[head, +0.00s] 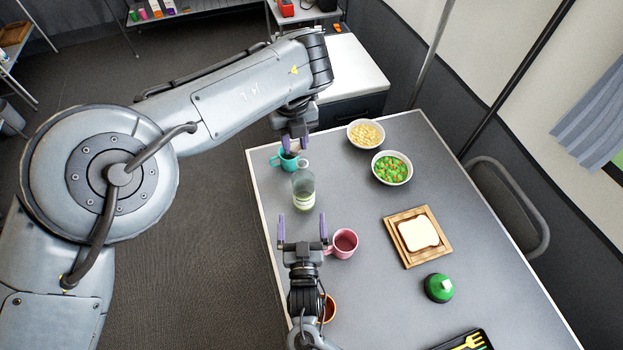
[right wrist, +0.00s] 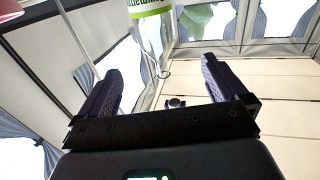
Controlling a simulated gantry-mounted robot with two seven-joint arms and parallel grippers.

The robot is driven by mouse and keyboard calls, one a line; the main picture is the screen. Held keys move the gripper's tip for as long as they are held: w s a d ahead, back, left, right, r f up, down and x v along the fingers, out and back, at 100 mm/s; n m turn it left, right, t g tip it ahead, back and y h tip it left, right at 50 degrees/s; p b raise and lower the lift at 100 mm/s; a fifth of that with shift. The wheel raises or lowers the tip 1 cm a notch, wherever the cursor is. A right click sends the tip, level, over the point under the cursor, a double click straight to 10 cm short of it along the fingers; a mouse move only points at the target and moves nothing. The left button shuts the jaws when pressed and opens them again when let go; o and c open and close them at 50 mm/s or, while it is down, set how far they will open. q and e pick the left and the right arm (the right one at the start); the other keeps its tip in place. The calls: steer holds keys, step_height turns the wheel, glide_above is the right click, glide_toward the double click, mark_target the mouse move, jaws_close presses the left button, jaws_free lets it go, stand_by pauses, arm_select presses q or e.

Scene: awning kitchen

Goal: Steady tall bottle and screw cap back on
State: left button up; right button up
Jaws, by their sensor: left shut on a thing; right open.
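The tall clear bottle (head: 303,188) with a green and white label stands upright near the table's left edge. In the right wrist view its label (right wrist: 148,8) shows at the top, beyond the fingertips.
A teal mug (head: 275,161) stands just behind the bottle; a pink mug (head: 344,244) is right of my right gripper. An orange cup (head: 331,308) is partly hidden by my right arm. Two food bowls, bread on a board (head: 402,260) and a green round object (head: 438,288) lie further right.

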mark_target(303, 190)
arm_select(q)
steer(key=shift+w+d+r+m, duration=0.7)
steer(key=shift+w+d+m, duration=0.05)
steer(key=shift+m, duration=0.15)
arm_select(e)
steer(key=shift+w+d, duration=0.35)
steer(key=shift+w, duration=0.2)
arm_select(q)
steer(key=shift+s, duration=0.1)
arm_select(e)
steer(key=w, duration=1.2)
steer(key=shift+d, duration=0.1)
steer(key=c, duration=1.5)
arm_select(q)
steer(key=shift+f, duration=2.5)
